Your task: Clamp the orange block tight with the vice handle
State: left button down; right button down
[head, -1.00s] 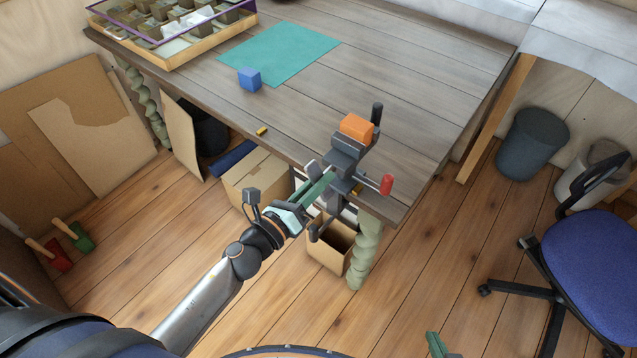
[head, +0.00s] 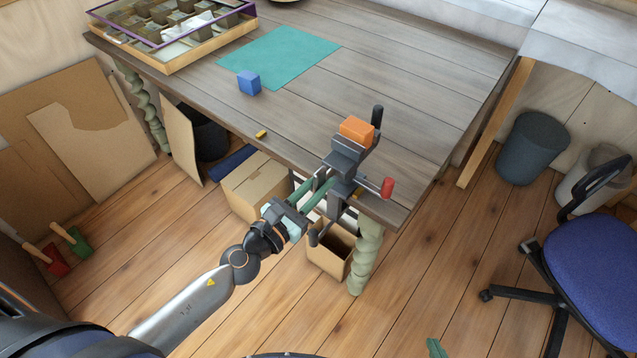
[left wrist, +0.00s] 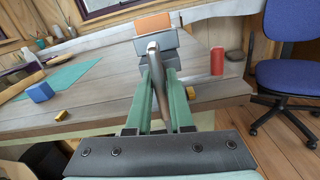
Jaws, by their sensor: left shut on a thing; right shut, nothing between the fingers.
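The orange block (head: 356,130) sits in the jaws of the dark grey vice (head: 348,158) at the table's front right corner. The block also shows at the top of the left wrist view (left wrist: 152,23). My left gripper (head: 316,188) is at the vice's front. In the left wrist view its green fingers are shut on the grey bar of the vice handle (left wrist: 156,75); the fingers partly hide it. Only the green fingertips of my right gripper (head: 436,347) show at the bottom edge, shut and empty, far from the vice.
A blue cube (head: 249,82), a teal mat (head: 285,54), a small yellow piece (head: 261,134) and a compartment case (head: 170,62) are on the table. Cardboard boxes (head: 254,184) stand below. A blue chair (head: 600,275) is at right.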

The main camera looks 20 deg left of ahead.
dwell(0.6)
pick_arm(q)
jog(key=c, duration=0.9)
grip_release()
jog(key=b+v, duration=0.1)
jog(key=v, duration=0.1)
jog(key=b+v, duration=0.1)
jog(key=v, duration=0.1)
jog(key=b+v, duration=0.1)
jog(key=v, duration=0.2)
jog(key=shift+s+f, duration=0.1)
jog(key=shift+f, duration=0.15)
jog(key=b, duration=0.3)
send_near(314, 192)
jog(key=shift+s+a+r, duration=0.2)
jog(key=shift+s+r, duration=0.2)
jog(key=shift+s, duration=0.15)
pick_arm(e)
jog(key=shift+n+y, duration=0.3)
jog(key=shift+y, duration=0.1)
jog(key=a+f, duration=0.1)
jog(key=f, duration=0.1)
jog(key=w+a+f, duration=0.1)
jog(key=a+f, duration=0.1)
jog(key=shift+w+f, duration=0.1)
jog(key=shift+w, duration=0.05)
jog(key=shift+d, duration=0.1)
